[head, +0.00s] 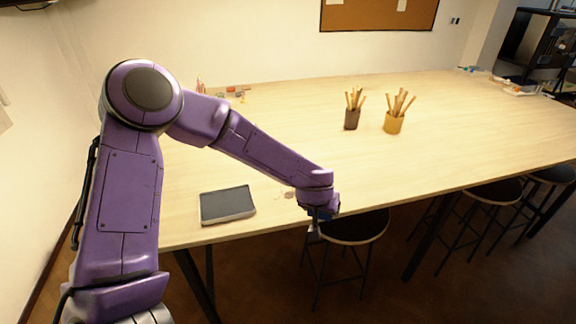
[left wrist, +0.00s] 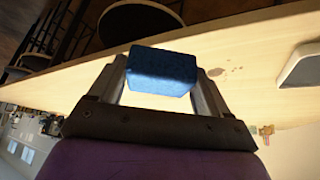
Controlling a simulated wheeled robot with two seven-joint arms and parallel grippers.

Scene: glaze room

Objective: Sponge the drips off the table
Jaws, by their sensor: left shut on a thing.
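My left gripper (head: 318,222) is shut on a blue sponge (left wrist: 160,73), held between its two fingers in the left wrist view. In the head view the gripper is at the table's front edge, mostly hidden by my arm's wrist. The drips (left wrist: 216,72) are small brownish spots on the pale wooden table (left wrist: 245,45), to the right of the sponge and apart from it in the left wrist view. In the head view the drips (head: 288,194) lie just left of my wrist. My right gripper is in neither view.
A dark-topped flat tray or slab (head: 227,205) lies left of the drips. Two pots of wooden tools, one dark (head: 352,119) and one yellow (head: 394,122), stand farther back. Stools (head: 350,228) stand along the front edge. The table's middle is largely clear.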

